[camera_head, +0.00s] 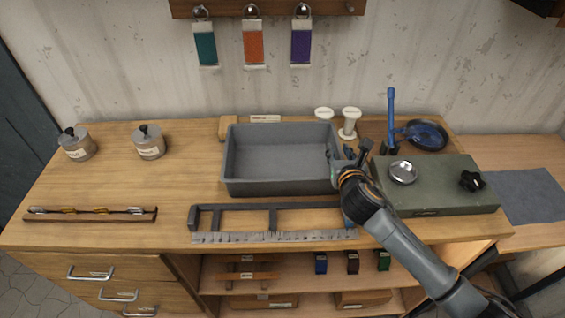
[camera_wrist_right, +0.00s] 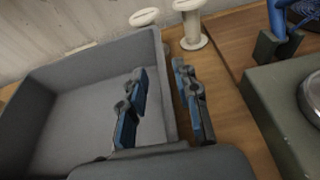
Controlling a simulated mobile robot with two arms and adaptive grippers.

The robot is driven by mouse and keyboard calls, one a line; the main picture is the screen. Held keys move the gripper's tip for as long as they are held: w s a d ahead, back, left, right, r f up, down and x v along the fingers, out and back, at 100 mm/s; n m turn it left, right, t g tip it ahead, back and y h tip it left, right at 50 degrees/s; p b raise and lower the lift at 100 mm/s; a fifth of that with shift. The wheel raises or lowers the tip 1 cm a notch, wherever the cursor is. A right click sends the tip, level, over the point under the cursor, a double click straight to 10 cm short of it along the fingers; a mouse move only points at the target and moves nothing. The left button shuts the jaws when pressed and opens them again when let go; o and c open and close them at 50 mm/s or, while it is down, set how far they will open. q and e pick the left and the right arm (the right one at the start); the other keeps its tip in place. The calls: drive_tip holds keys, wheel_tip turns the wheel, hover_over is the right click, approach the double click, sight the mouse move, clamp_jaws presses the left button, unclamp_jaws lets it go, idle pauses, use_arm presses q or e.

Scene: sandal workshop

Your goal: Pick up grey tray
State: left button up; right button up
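The grey tray (camera_head: 232,160) is an empty, rectangular, deep-walled bin standing flat on the wooden workbench. My right gripper (camera_head: 347,156) is at the tray's right wall in the head view. In the right wrist view, the gripper (camera_wrist_right: 160,95) has its blue-padded fingers apart, one on the inner side of the tray's wall (camera_wrist_right: 160,75) and one on the outer side. Gaps show between the fingers and the wall, so it is open. The arm hides part of the tray's front right corner. My left gripper is not in view.
A green box (camera_head: 430,207) with a metal bowl (camera_head: 403,172) stands close right of the gripper. White spools (camera_head: 349,122) stand behind it. A dark frame with a ruler (camera_head: 270,237) lies in front of the tray. The bench left of the tray is mostly clear.

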clamp_jaws()
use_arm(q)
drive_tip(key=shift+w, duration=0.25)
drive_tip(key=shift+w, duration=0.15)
use_arm(e)
drive_tip(key=shift+r, duration=0.1)
